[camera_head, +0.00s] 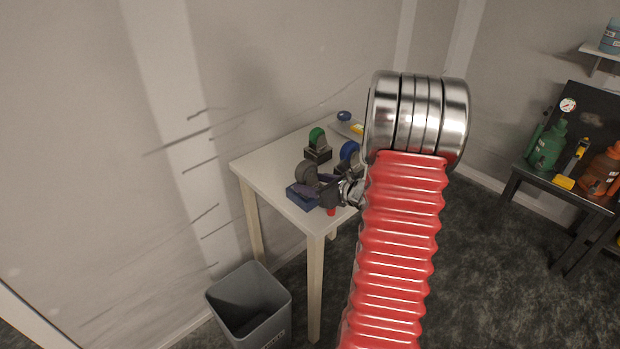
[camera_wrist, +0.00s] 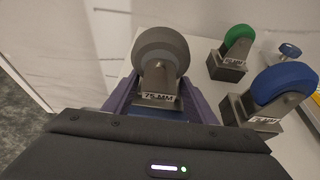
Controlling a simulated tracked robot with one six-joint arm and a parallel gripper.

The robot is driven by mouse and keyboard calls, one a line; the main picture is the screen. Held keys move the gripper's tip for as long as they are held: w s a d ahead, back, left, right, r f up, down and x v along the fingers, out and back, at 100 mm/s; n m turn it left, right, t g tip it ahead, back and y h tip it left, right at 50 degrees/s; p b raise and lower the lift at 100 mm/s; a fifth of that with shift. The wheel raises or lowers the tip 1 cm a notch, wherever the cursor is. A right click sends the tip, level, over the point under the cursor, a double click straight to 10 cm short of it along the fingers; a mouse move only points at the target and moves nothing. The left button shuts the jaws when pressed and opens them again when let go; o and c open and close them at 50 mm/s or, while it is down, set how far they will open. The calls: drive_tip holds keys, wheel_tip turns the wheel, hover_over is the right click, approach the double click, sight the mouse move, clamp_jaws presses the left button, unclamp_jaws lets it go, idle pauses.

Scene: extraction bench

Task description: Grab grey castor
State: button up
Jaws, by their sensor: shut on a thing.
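The grey castor (camera_head: 306,174) is near the front of the small table, above a blue block or base. In the wrist view the grey castor (camera_wrist: 161,58) stands upright, wheel at the top, with a plate marked "75 MM" below it. My gripper (camera_head: 322,190) is at the castor from the right. In the wrist view my gripper's purple fingers (camera_wrist: 155,106) lie on both sides of the castor's lower part and are shut on it. The castor's bottom is hidden by my gripper body.
A green castor (camera_head: 317,140) stands behind, and a blue castor (camera_head: 348,153) stands close on the right, partly hidden by my arm. A blue knob (camera_head: 344,116) lies at the back of the pale table (camera_head: 262,164). A grey bin (camera_head: 250,300) stands on the floor in front.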

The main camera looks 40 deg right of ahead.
sight(312, 176)
drive_tip(key=shift+r, duration=0.1)
wheel_tip(312, 176, up, 10)
drive_tip(key=shift+f, duration=0.1)
idle(0.5)
